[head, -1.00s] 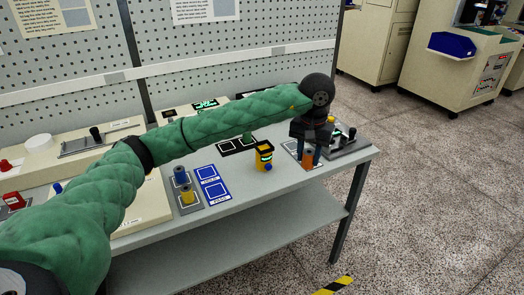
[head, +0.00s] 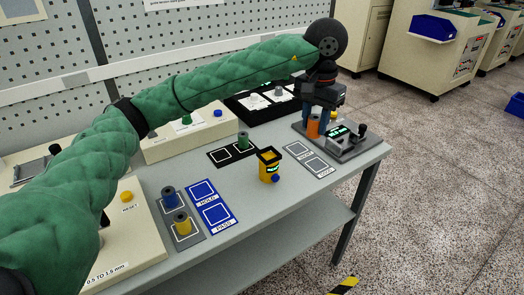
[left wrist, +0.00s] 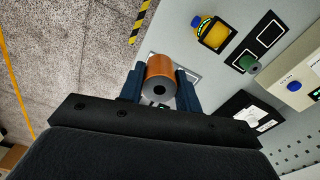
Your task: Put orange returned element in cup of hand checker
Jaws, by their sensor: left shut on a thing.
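My left gripper (head: 318,112) is shut on the orange element (head: 313,128), a spool with a dark hole. In the left wrist view the orange element (left wrist: 160,72) sits between the two blue fingers (left wrist: 160,90). It appears raised above the table, behind the pair of grey outlined pads. A small yellow device with an open, dark-rimmed square cup (head: 269,166) stands on the table to the left; it looks like the hand checker. It has a lit display and a blue knob, and shows in the left wrist view too (left wrist: 213,35). My right gripper is not in view.
A grey fixture (head: 350,145) with a green display and black knob is beside my gripper. The grey pads (head: 318,166) are empty. A green spool (head: 243,139) stands on a black tray; blue (head: 169,196) and yellow (head: 182,223) spools are at left. The table between pads and yellow device is clear.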

